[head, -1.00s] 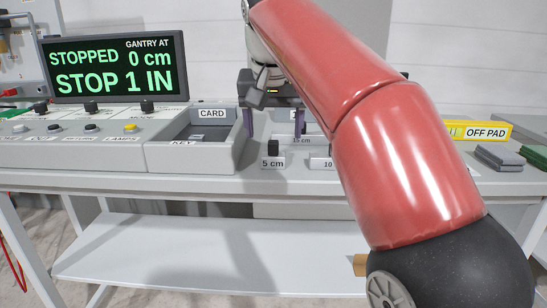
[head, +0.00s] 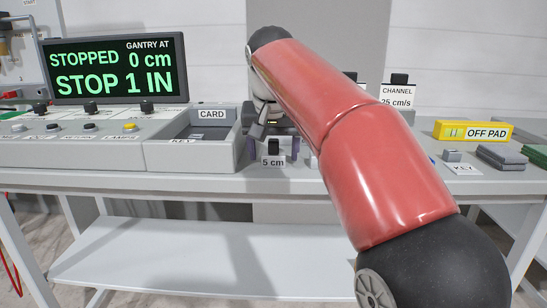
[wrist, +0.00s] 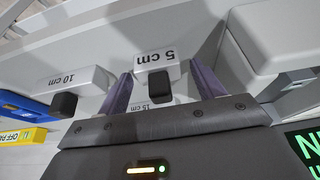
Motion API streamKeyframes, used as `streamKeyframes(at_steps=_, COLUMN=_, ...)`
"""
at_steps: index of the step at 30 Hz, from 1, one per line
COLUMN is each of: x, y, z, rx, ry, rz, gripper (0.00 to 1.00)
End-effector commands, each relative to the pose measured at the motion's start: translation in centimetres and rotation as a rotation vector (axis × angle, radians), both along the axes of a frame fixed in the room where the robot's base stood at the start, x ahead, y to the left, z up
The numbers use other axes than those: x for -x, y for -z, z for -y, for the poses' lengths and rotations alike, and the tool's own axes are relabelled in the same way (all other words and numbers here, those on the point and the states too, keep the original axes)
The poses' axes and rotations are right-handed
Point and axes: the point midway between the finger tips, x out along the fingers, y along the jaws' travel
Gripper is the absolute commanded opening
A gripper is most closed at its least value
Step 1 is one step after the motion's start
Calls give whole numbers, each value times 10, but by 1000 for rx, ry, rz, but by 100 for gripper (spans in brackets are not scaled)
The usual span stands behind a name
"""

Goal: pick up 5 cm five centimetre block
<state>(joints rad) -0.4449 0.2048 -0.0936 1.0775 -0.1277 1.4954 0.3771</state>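The 5 cm block (head: 273,162) is a pale grey block with a black knob on top, standing near the front edge of the bench. It also shows in the wrist view (wrist: 157,60), label readable. My gripper (wrist: 159,72) is open, its two purple fingers apart with the block and its black knob between them. I see a gap on each side of the knob, so the fingers are not closed on it. In the head view my gripper (head: 274,149) is low, one finger on each side of the block. My red arm hides the area to the right.
In the wrist view the 10 cm block (wrist: 82,84) stands left of the 5 cm block, and the 15 cm block (wrist: 158,102) lies behind it, partly hidden. The card tray (head: 191,158) is close on the left. An OFF PAD box (head: 473,131) stands right.

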Motion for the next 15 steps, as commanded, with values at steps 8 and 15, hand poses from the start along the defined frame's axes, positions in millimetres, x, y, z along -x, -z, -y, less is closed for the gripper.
streamKeyframes(at_steps=8, x=0, y=0, z=0, rx=0, ry=0, rz=0, gripper=30)
streamKeyframes(at_steps=15, x=0, y=0, z=0, rx=0, ry=0, rz=1, gripper=20)
